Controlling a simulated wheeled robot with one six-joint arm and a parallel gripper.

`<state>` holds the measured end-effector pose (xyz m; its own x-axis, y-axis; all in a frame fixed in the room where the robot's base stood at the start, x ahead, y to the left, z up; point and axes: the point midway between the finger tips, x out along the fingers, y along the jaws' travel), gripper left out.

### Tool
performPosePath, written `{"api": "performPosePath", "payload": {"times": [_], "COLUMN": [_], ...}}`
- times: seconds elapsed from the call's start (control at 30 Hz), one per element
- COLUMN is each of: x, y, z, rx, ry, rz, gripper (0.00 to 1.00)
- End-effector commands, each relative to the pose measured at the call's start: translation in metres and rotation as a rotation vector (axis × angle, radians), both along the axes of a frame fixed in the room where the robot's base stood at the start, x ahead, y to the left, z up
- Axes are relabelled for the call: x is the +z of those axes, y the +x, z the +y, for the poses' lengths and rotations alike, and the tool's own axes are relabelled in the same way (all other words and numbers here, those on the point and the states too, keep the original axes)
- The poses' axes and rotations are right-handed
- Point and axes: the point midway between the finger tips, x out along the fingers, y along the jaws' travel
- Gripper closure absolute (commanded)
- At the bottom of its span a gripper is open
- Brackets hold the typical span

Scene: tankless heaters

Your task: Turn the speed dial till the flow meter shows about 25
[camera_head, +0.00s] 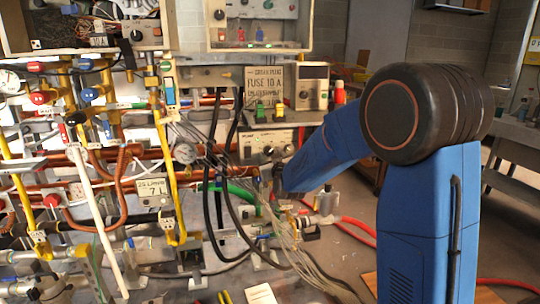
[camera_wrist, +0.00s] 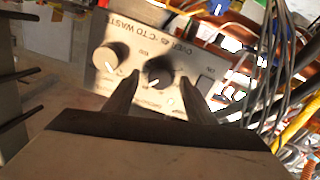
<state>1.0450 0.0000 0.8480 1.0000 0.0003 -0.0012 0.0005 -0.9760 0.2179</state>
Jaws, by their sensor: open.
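A grey control box (camera_head: 250,147) with two knobs stands behind my gripper (camera_head: 278,182) in the head view. In the wrist view its panel (camera_wrist: 130,88) shows a lit, pale knob (camera_wrist: 110,56) at left and a dark, shaded knob (camera_wrist: 161,70) at right. I cannot read which is the speed dial. My gripper (camera_wrist: 158,78) is open; its fingertips lie either side of the dark knob in the picture, and contact cannot be told. A small plate (camera_head: 152,192), possibly the flow meter, seems to read "25 L/min" and "7"; the rest is unclear.
Pipes, valves and round gauges (camera_head: 185,152) crowd the left. Black hoses (camera_head: 217,180) and loose thin cables (camera_head: 290,245) hang left of and below my gripper. Open floor shows at right.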

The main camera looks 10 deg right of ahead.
Motion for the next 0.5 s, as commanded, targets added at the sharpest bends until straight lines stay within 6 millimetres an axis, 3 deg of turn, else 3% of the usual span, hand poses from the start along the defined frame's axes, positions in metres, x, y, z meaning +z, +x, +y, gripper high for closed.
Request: {"api": "performPosePath", "payload": {"times": [0.5], "x": [0.001], "y": [-0.098], "z": [0.0], "rx": [0.0], "ry": [0.001], "rz": [-0.002], "gripper": [0.49]}}
